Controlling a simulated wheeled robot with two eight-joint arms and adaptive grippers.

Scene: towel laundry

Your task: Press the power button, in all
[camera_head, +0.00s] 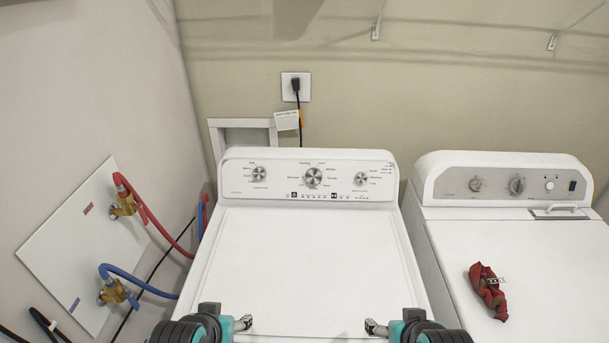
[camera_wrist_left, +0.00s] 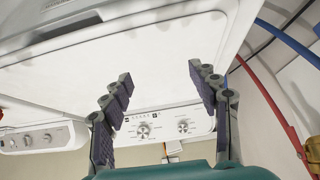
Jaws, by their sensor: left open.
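The left white machine (camera_head: 310,255) has a back control panel (camera_head: 235,180) with three silver knobs and a row of small dark marks or buttons. A small dark square (camera_head: 293,195) sits left in that row and another (camera_head: 334,195) sits right of middle. I cannot read which is the power button. The panel also shows upside down in the left wrist view (camera_wrist_left: 165,126). My left gripper (camera_head: 243,322) is over the machine's front left; in the wrist view its two fingers (camera_wrist_left: 160,76) are apart and empty. My right gripper (camera_head: 376,328) is at the front right, its jaws unclear.
A second white machine (camera_head: 450,250) stands at right, with knobs and a dark switch (camera_head: 572,186). A red cloth (camera_head: 488,292) lies on its top. Red (camera_head: 150,215) and blue (camera_head: 135,282) hoses run at left. The left machine's top is clear.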

